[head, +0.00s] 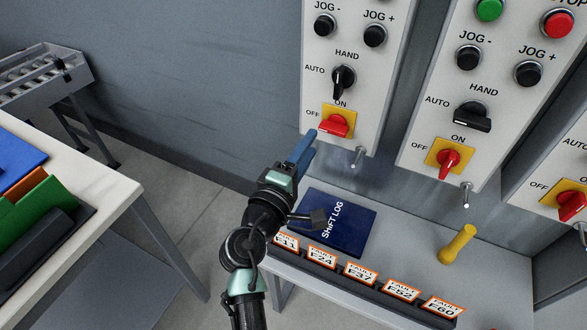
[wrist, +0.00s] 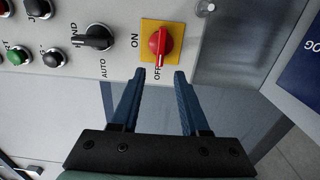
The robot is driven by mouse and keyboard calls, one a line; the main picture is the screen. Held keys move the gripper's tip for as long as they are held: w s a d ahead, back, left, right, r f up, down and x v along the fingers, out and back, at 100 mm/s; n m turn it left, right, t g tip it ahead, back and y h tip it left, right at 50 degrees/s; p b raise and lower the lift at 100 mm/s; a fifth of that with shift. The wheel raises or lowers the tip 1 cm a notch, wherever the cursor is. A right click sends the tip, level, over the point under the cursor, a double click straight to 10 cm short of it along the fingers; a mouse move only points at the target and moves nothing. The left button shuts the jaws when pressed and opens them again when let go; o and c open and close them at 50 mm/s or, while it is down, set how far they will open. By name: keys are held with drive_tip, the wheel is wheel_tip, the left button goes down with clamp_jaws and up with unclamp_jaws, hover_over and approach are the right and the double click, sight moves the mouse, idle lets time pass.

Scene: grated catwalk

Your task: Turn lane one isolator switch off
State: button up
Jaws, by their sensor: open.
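The red isolator switch (head: 335,124) sits on a yellow plate low on the leftmost grey panel. Its handle lies sideways, pointing toward the OFF label. In the wrist view the red switch (wrist: 160,42) has its white-marked handle pointing down at OFF, with ON at its left. My gripper (head: 308,141) is just below and left of this switch in the head view. In the wrist view its blue fingers (wrist: 160,78) are open and empty, apart from the knob, with the OFF label showing near the gap between the tips. No lane number is visible on the panel.
The middle panel's red switch (head: 448,160) stands upright toward ON; another red switch (head: 571,203) is at the right. Below are a blue shift log (head: 325,215), fault cards (head: 360,273) and a yellow handle (head: 458,244).

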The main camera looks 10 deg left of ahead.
drive_tip(key=v, duration=0.6)
drive_tip(key=shift+s+b, duration=0.3)
drive_tip(key=shift+s, duration=0.1)
drive_tip(key=shift+a, duration=0.1)
drive_tip(key=d+r+m+t+p, duration=0.1)
drive_tip(key=d+r+m, duration=0.15)
drive_tip(key=r, duration=0.75)
drive_tip(key=d+r+m+t+y+p, duration=0.15)
drive_tip(key=r+m, duration=0.25)
drive_tip(key=r, duration=0.6)
drive_tip(key=d+r+m+t+p, duration=0.15)
drive_tip(key=r+m, duration=0.25)
drive_tip(key=r, duration=0.6)
drive_tip(key=s+r+m+t+y+p, duration=0.1)
drive_tip(key=s+r+m+t+y, duration=0.1)
drive_tip(key=s+r, duration=0.4)
drive_tip(key=s+r+m+t+y+p, duration=0.1)
drive_tip(key=s+r+t, duration=0.3)
drive_tip(key=r, duration=1)
drive_tip(key=s+m+y, duration=0.1)
drive_tip(key=s, duration=0.1)
drive_tip(key=shift+s+d+r, duration=0.25)
drive_tip(key=shift+s+r, duration=0.05)
drive_tip(key=shift+r, duration=0.1)
